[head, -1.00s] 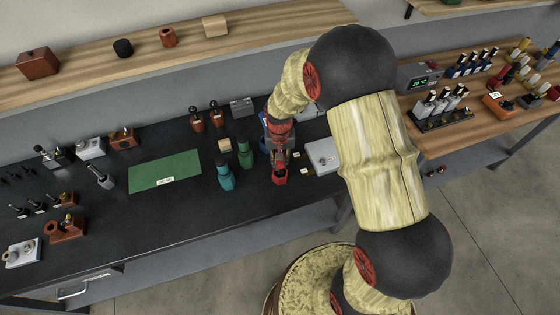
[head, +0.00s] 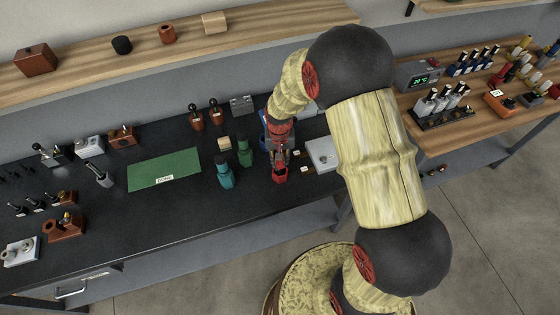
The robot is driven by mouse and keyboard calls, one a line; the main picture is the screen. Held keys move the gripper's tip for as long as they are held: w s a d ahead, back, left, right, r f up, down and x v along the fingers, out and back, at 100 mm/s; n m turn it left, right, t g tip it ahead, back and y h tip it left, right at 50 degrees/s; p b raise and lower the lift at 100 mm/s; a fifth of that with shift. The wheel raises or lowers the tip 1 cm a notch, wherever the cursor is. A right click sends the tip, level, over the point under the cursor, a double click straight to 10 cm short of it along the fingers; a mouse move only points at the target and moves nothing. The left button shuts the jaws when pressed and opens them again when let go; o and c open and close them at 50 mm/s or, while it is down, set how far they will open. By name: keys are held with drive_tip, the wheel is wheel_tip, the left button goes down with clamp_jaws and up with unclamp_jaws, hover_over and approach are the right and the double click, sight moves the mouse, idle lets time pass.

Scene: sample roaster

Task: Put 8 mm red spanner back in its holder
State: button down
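My gripper (head: 280,160) is over the black bench, pointing down, seen small and from behind my arm. A red object (head: 280,175) shows right at its fingertips. It could be the red spanner or its red holder; it is too small to tell which. I cannot tell whether the fingers are closed on it or only above it. A blue item (head: 264,146) is partly hidden behind the gripper. A teal item (head: 225,174) and a green item (head: 244,153) stand just left of it.
A pale tray (head: 321,154) lies right of the gripper, partly behind my arm. A small wooden block (head: 224,143) sits behind the teal item.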

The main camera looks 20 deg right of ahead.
drive_tip(key=shift+f+b, duration=0.45)
drive_tip(key=shift+f, duration=0.3)
drive_tip(key=c, duration=1.6)
unclamp_jaws()
drive_tip(key=shift+c, duration=0.2)
drive_tip(key=shift+o, duration=0.3)
wheel_tip(320, 180, up, 12)
